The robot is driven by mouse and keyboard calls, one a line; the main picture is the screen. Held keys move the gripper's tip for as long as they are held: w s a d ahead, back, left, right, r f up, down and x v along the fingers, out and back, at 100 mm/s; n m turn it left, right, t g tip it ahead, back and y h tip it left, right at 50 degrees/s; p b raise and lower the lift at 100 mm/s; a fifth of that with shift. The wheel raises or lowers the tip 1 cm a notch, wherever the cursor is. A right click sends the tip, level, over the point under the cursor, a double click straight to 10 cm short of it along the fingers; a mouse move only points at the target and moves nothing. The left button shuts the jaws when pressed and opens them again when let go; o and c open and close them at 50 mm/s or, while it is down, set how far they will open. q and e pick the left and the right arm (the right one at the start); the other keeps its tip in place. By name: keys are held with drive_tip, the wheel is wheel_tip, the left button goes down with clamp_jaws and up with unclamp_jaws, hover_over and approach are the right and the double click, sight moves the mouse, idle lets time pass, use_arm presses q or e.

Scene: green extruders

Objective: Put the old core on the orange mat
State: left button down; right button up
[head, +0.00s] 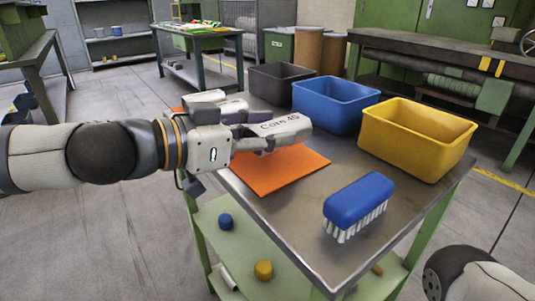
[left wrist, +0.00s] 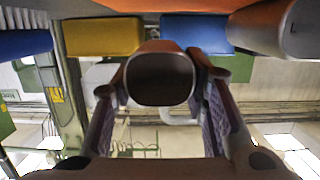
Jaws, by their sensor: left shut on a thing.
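A pale grey cylindrical core (head: 287,127) with dark lettering that looks like "Core 45" lies sideways in my left gripper (head: 262,137). The gripper is shut on it. Both are over the orange mat (head: 275,178), with the core apparently raised above it. In the left wrist view, the core's dark round end (left wrist: 160,78) shows between the two fingers. The gripper hides part of the mat in the head view. My right gripper is out of view.
A blue brush (head: 358,200) sits at the table's near right. A dark bin (head: 280,85), a blue bin (head: 330,108) and a yellow bin (head: 415,140) line the far side. The metal tabletop (head: 290,215) is bare between mat and brush.

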sight(254, 152)
use_arm(q)
wheel_tip(254, 152, down, 3)
drive_tip(key=shift+w+f+b, duration=0.1)
drive_tip(key=shift+b, duration=0.25)
drive_tip(key=shift+f, duration=0.15)
drive_tip(key=c, duration=1)
unclamp_jaws()
drive_tip(key=shift+o, duration=0.2)
